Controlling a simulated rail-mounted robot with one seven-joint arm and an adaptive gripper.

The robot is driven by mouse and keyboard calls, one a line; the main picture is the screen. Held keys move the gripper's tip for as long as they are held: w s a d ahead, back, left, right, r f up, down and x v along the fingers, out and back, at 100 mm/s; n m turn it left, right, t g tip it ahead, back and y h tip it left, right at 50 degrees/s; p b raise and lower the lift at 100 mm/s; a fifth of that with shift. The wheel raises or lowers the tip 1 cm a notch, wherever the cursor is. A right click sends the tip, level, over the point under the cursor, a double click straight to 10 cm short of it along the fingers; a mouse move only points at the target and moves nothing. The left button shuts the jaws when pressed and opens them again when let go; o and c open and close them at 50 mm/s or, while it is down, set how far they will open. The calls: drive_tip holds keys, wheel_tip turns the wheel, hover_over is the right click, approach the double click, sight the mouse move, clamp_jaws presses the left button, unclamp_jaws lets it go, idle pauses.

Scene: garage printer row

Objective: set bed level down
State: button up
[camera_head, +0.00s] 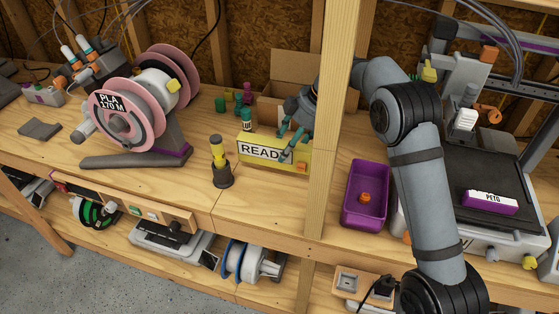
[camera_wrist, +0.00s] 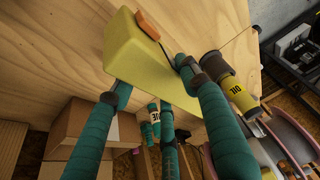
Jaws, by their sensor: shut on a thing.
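The yellow block with a white READY face (camera_head: 262,151) is the likely bed level. It stands upright at the middle of the bench, left of the wooden post. It also shows as a yellow block (camera_wrist: 150,60) in the wrist view, with an orange tab at its end. My gripper (camera_head: 287,143) reaches in from behind the post to its right part. In the wrist view, my gripper's teal fingers (camera_wrist: 154,76) are on either side of the block, shut on it. I cannot tell whether its underside touches the bench.
A dark bottle with a yellow band (camera_head: 219,163) stands close left of the block and near the right finger in the wrist view (camera_wrist: 240,96). Green bottles (camera_head: 246,118) and a cardboard box (camera_head: 290,65) are behind. A purple tray (camera_head: 348,213) lies right of the post.

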drive_tip(key=shift+f, duration=2.4)
drive_tip(key=shift+f, duration=0.15)
drive_tip(key=o, duration=1.4)
drive_tip(key=shift+o, duration=0.2)
drive_tip(key=shift+r, duration=0.25)
drive_tip(key=shift+d+r, duration=0.15)
drive_tip(key=shift+r, duration=0.2)
drive_tip(key=v, duration=1.1)
drive_tip(key=shift+s+d, duration=0.1)
drive_tip(key=shift+f, duration=0.15)
